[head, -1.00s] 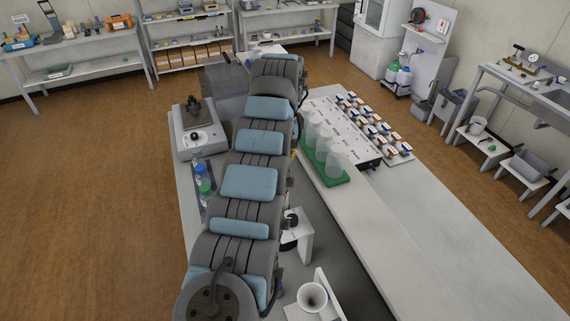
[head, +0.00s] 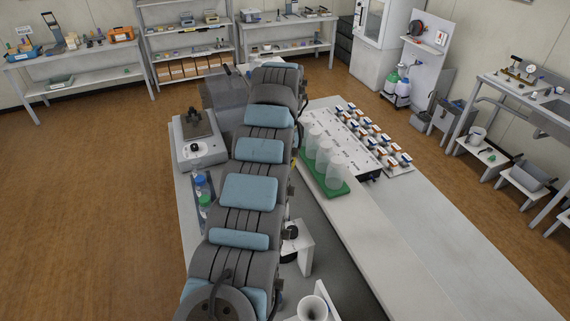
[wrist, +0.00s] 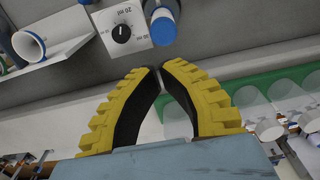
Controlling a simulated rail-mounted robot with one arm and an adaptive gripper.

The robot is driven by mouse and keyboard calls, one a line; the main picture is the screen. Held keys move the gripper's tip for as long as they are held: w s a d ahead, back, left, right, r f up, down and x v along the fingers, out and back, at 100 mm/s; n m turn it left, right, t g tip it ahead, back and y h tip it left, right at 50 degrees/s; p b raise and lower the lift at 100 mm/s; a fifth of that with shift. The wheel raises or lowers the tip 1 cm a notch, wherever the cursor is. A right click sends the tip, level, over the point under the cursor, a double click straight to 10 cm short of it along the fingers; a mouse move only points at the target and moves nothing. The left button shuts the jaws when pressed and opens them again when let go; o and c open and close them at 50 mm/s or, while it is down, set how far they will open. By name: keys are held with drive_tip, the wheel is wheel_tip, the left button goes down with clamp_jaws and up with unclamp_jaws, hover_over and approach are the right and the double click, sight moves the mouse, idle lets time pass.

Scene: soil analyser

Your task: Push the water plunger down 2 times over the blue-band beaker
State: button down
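In the wrist view, my gripper (wrist: 160,68) has its two yellow-and-black fingers together at the tips, with nothing seen between them. Just beyond the tips is a blue cylinder (wrist: 163,28), which looks like the water plunger, beside a white panel with a black dial (wrist: 122,33) marked 20 ml. A white round vessel with a blue rim (wrist: 29,46) is at the upper left; I cannot tell whether it is the blue-band beaker. In the head view my arm hides the gripper and the plunger.
A green tray (head: 338,190) holds several clear cups right of my arm. A white funnel (head: 313,308) stands at the front. A balance (head: 197,147) and capped bottles (head: 203,193) are on the left. The front-right bench top (head: 430,235) is clear.

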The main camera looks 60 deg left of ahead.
wheel_tip(320, 180, up, 3)
drive_tip(key=shift+r+p, duration=0.1)
drive_tip(key=shift+p, duration=0.35)
idle(0.4)
drive_tip(key=shift+f+b, duration=0.45)
drive_tip(key=shift+f, duration=6.6)
